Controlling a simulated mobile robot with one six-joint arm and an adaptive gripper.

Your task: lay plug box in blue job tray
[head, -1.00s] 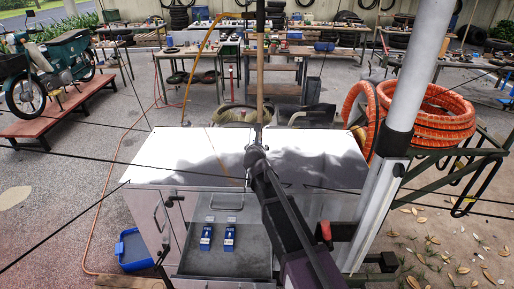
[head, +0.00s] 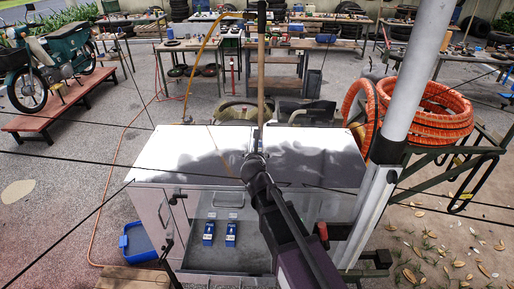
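Two small blue boxes with pale labels, which I take to be plug boxes, stand side by side in an open grey drawer of the cart: a left one (head: 208,232) and a right one (head: 231,233). A blue tray (head: 126,257) lies on the ground left of the cart, and its inside looks empty. My gripper (head: 256,157) is at the end of my arm, over the cart top's front edge, above and right of the boxes and apart from them. Its fingers are too small and too foreshortened to read.
The cart's white top (head: 170,150) is bare apart from shadows. An open cabinet door (head: 150,212) stands between drawer and tray. A wooden pallet (head: 135,279) lies in front of the tray. An orange hose runs along the ground at left.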

